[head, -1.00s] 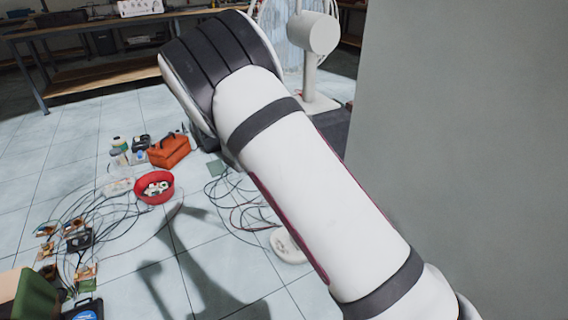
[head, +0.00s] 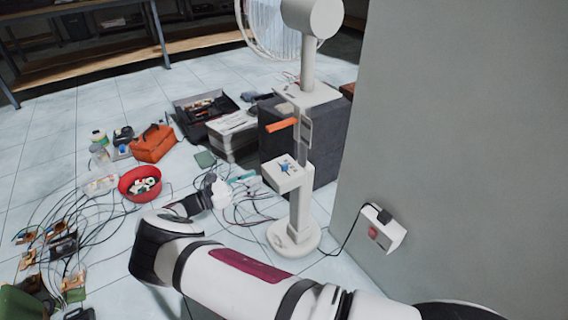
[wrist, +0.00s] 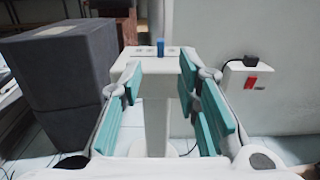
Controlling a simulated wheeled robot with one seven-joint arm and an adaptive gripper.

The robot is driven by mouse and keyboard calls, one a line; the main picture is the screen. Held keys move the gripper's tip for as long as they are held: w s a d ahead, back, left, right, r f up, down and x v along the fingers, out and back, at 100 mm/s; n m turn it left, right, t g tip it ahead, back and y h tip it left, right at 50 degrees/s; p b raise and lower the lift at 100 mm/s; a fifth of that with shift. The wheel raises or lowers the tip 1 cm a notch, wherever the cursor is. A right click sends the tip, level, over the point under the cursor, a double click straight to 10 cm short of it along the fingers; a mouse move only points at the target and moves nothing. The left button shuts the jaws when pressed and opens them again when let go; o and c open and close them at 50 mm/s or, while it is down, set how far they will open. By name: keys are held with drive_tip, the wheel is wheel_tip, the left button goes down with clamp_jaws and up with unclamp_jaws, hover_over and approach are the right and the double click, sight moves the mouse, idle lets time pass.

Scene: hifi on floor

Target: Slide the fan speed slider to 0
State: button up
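The white fan stands on the floor; its pole (head: 304,140) rises from a round base (head: 294,238), and its wire cage (head: 280,28) is cut off at the top. A white control box (head: 290,178) juts from the pole, with a small blue slider knob (head: 286,168) on top. In the wrist view the blue knob (wrist: 160,47) stands upright on the far part of the box top (wrist: 147,65). In the head view my gripper (head: 240,179) is left of the box.
A dark grey speaker (head: 325,140) stands behind the fan; it is at left in the wrist view (wrist: 65,80). A wall socket with a red switch (head: 383,228) is at right. Cables, a red bowl (head: 140,184) and an orange bag (head: 153,143) lie on the floor at left.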

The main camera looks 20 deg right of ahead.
sight(282, 166)
drive_tip(key=b+x, duration=0.1)
drive_tip(key=x, duration=1.2)
drive_tip(key=shift+c, duration=0.2)
clamp_jaws()
